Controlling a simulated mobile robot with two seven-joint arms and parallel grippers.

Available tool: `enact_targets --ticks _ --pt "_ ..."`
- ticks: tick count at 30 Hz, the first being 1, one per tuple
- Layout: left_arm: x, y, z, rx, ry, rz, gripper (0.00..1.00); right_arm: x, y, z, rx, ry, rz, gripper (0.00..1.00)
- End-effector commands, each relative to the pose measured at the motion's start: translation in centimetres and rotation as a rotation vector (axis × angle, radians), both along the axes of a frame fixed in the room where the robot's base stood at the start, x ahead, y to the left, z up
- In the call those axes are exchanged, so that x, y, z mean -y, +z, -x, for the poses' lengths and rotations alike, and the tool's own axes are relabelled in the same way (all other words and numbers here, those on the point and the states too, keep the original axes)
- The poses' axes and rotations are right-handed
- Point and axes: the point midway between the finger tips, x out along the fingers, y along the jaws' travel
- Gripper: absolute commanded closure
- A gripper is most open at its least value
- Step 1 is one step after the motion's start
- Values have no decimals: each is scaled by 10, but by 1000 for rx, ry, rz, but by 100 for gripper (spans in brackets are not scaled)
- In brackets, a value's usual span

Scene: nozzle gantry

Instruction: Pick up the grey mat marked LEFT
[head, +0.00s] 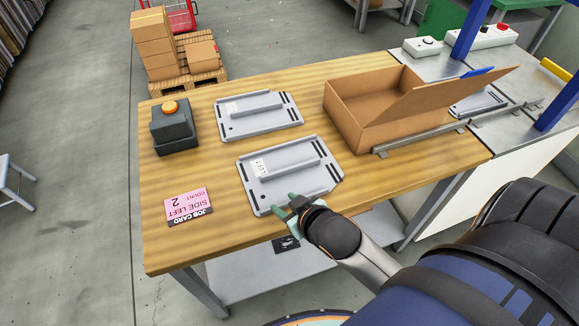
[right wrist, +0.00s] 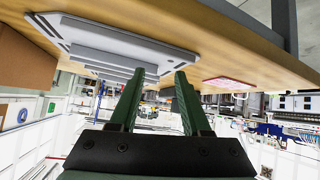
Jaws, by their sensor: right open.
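Two grey mats with raised bars lie on the wooden table. The near mat (head: 318,183) has a small white label that seems to read LEFT. The far mat (head: 282,118) has a similar label, too small to read surely. My right gripper (head: 285,206) is at the near mat's front edge, close to the table's front edge. Its green fingers are apart with nothing between them. In the right wrist view the open gripper (right wrist: 160,73) points toward a grey mat (right wrist: 120,42), seen upside down. I cannot tell whether they touch. My left gripper is out of view.
A pink job card (head: 188,206) reads SIDE LEFT, COUNT 2. A dark box with an orange button (head: 171,107) stands at the back left. An open cardboard box (head: 352,117) stands right of the mats, beside a metal rail (head: 425,137).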

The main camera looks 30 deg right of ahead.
Motion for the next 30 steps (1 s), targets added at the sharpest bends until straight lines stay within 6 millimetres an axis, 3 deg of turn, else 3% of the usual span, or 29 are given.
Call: enact_targets --ticks 5,9,12,16,20,23,26,29,30 --pt "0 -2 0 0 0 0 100 -6 65 -65 349 24 -1 52" --pt "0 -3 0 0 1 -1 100 -38 146 -109 717 174 -33 52" --pt "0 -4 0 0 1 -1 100 -76 195 -118 929 369 -65 52" --pt "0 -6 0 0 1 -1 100 -130 230 -109 1083 707 -89 52" --pt "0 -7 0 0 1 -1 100 -173 223 -90 1061 1086 -68 52" --pt "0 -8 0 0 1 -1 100 -187 195 -79 916 1353 -14 52" --pt "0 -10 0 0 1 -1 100 -178 156 -76 668 1557 74 52" --pt "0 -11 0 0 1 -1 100 -144 117 -81 344 1660 188 52" --pt "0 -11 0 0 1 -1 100 -124 105 -85 205 1668 237 52"
